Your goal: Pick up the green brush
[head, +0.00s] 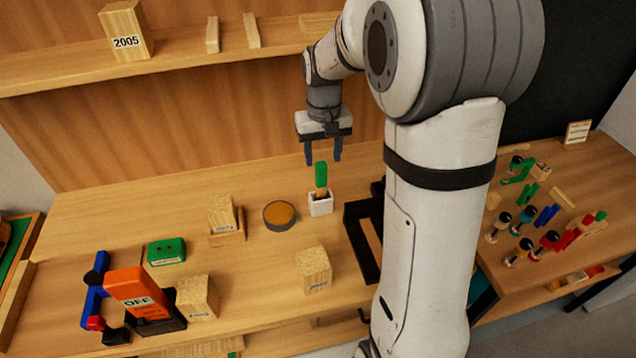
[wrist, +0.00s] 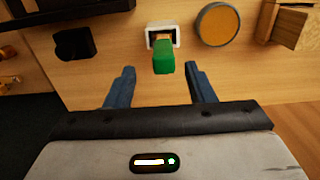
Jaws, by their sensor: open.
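The green brush (head: 321,175) stands upright in a small white square cup (head: 320,207) on the bench. Its green end points up. In the wrist view the green brush (wrist: 163,60) rises from the white cup (wrist: 161,36), a little beyond the fingertips and between their lines. My gripper (head: 324,158) is above the cup in the head view, pointing down, with its fingers apart and nothing between them. In the wrist view my gripper (wrist: 160,72) also shows open, one finger on each side of the brush's line. The brush's lower part is partly hidden in the cup.
A round tin with an orange top (head: 280,215) stands left of the cup. A wooden block in a holder (head: 224,218) and another block (head: 313,268) are nearby. A black open frame (head: 362,240) lies right of the cup. Coloured clamps (head: 550,215) crowd the right side.

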